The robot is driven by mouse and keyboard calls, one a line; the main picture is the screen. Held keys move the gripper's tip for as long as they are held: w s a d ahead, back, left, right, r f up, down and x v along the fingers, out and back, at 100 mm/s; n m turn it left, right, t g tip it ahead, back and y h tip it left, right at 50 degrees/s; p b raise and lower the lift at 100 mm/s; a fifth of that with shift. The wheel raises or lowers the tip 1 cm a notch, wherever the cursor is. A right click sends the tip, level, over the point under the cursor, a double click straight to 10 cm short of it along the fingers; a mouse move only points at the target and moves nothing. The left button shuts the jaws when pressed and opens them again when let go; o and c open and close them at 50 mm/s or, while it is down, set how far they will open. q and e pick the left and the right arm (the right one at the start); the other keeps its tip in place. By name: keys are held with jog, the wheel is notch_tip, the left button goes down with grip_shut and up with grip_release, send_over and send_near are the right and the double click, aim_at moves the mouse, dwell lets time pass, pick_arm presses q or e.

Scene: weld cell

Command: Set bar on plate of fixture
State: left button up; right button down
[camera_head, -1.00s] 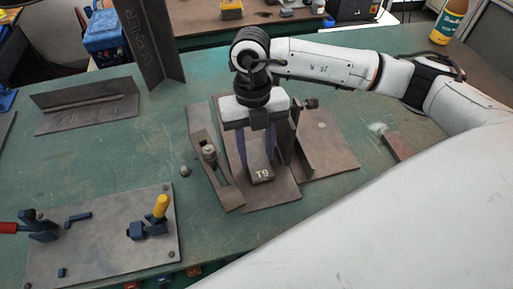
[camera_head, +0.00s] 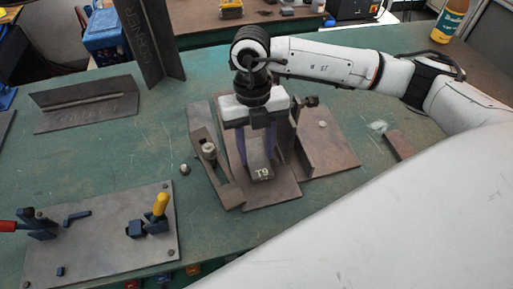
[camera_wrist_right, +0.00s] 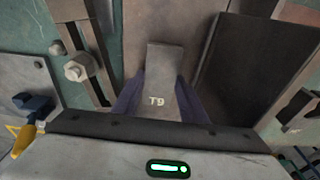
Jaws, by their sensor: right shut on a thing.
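The bar (camera_head: 262,173) is a dark steel block marked T9. It lies at the plate (camera_head: 273,198) of the fixture, between a slotted clamp strap (camera_head: 226,187) on its left and an upright angle piece (camera_head: 310,150) on its right. My right gripper (camera_head: 256,165) points down with its purple fingers on both sides of the bar, shut on it. In the right wrist view the bar (camera_wrist_right: 165,75) runs between the fingers, over the plate. I cannot tell whether its underside fully touches the plate. My left gripper is not in view.
A plate with toggle clamps (camera_head: 100,245), with red and yellow handles, lies at the front left. Angle pieces (camera_head: 85,104) stand at the back left. A small nut (camera_head: 184,169) lies left of the fixture. A flat rusty piece (camera_head: 398,145) lies to the right. Green tabletop between is clear.

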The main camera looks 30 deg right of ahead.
jog(key=shift+s+a+f, duration=0.15)
jog(key=shift+s+f, duration=0.1)
jog(key=shift+f, duration=0.25)
jog(key=c, duration=1)
grip_release()
notch_tip(320, 180, up, 11)
jog(key=w, duration=0.2)
jog(key=shift+d+b, duration=0.3)
jog(key=shift+d, duration=0.05)
jog(key=shift+s+r, duration=0.1)
